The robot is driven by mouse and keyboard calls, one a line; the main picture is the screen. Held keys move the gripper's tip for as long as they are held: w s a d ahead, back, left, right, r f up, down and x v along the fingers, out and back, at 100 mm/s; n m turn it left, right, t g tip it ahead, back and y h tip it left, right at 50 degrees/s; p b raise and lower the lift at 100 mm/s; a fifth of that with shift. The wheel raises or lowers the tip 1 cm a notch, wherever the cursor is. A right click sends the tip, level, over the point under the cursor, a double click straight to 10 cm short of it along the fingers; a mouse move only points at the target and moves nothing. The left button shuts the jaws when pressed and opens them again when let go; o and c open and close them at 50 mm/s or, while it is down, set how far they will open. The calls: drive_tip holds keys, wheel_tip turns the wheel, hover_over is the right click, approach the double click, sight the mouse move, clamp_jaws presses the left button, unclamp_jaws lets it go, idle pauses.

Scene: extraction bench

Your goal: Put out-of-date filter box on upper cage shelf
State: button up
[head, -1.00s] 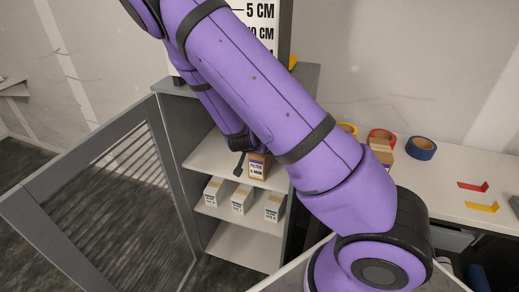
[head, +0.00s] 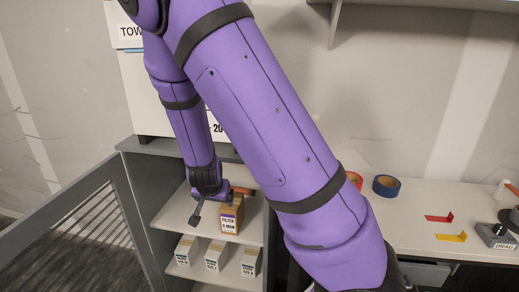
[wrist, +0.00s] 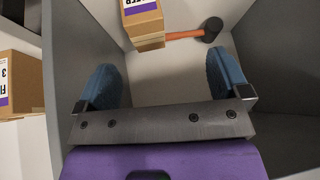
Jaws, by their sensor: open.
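The brown filter box (head: 231,214) with a white and purple label stands on the upper cage shelf (head: 183,211). Its label reads "FILTER" and a smaller line I cannot read surely. In the wrist view, a brown box with a purple-edged label (wrist: 143,24) shows at the top, beyond my fingers. My gripper (wrist: 163,65) is open, with its two blue fingers apart and nothing between them. In the head view, my wrist hangs just left of the box over the shelf, and the fingers are mostly hidden.
An orange-handled mallet (wrist: 212,29) lies beside the box. Another brown box (wrist: 18,84) stands beyond a grey wall at left. Several white boxes (head: 215,254) stand on the lower shelf. The cage door (head: 85,215) is open. A blue tape roll (head: 386,185) lies on the bench.

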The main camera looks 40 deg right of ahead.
drive_tip(key=s+a+r+n+y, duration=0.2)
drive_tip(key=s+r+y, duration=0.15)
drive_tip(key=r, duration=0.55)
drive_tip(key=s+a+r+n+y, duration=0.3)
drive_tip(key=s+r, duration=0.2)
drive_tip(key=r, duration=0.3)
drive_tip(key=s+d+r+n+h, duration=0.1)
drive_tip(key=s+r+n, duration=0.1)
drive_tip(key=s+r, duration=0.4)
drive_tip(key=s+d+r+n+h, duration=0.1)
drive_tip(key=s+r, duration=0.4)
drive_tip(key=s, duration=0.6)
drive_tip(key=shift+s+d+r+n+h, duration=0.15)
drive_tip(key=shift+s+r+n+h, duration=0.2)
drive_tip(key=shift+n, duration=0.55)
drive_tip(key=shift+w, duration=0.1)
